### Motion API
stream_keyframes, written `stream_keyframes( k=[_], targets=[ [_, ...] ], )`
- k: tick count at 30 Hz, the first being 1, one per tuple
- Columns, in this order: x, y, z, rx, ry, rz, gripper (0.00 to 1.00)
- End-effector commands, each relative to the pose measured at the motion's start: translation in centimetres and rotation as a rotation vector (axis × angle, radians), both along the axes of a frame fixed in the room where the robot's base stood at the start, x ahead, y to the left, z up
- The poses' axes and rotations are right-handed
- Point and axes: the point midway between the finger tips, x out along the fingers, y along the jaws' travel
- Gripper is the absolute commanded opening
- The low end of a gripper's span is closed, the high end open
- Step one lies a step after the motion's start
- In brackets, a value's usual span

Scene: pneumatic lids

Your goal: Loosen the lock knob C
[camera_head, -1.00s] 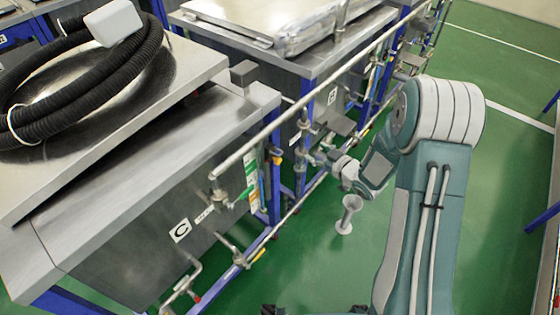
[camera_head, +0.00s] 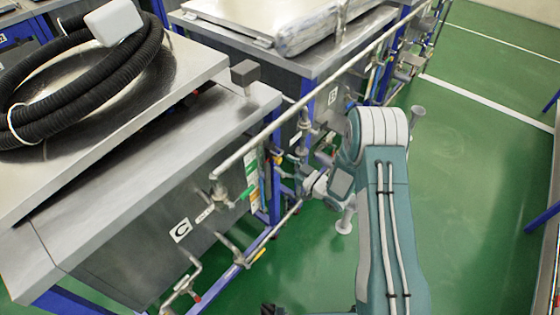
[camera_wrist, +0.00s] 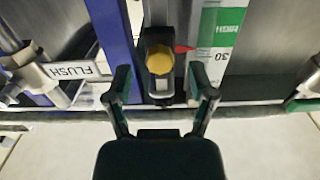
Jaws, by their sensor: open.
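In the wrist view a yellow knob (camera_wrist: 159,60), apparently lock knob C, sits on a dark metal fitting straight ahead. A small red pointer sticks out beside it, next to a green and white scale strip marked 30 (camera_wrist: 222,45). My gripper (camera_wrist: 162,84) is open and empty, with one finger on each side of the knob's line. The fingertips look short of the knob, and I see no contact. In the head view the tank with label C (camera_head: 181,230) stands at the left. My gripper there is small and partly hidden among the pipes.
A FLUSH label (camera_wrist: 72,70) and metal pipe fittings lie left of the knob, beside a blue post (camera_wrist: 112,35). A long rail (camera_head: 255,138) runs along the tanks. Green floor (camera_head: 470,170) is free at the right.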

Motion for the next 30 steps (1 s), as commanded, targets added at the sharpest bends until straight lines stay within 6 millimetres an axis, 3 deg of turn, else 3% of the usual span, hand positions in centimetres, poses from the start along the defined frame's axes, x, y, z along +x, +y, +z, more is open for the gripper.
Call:
stream_keyframes(
  k=[6,14,16,19,20,30],
  targets=[
    [1.2,1.6,0.0,0.0,0.0,0.0,0.72],
    [1.3,1.7,0.0,0.001,0.001,-0.001,0.72],
    [1.3,1.7,0.0,0.0,0.0,-0.001,0.49],
    [1.3,1.7,0.0,0.0,0.0,-0.001,0.05],
    [1.3,1.7,0.0,0.0,0.0,-0.001,0.0],
    [1.4,1.7,0.0,-0.012,-0.016,-0.001,0.0]
  ],
)
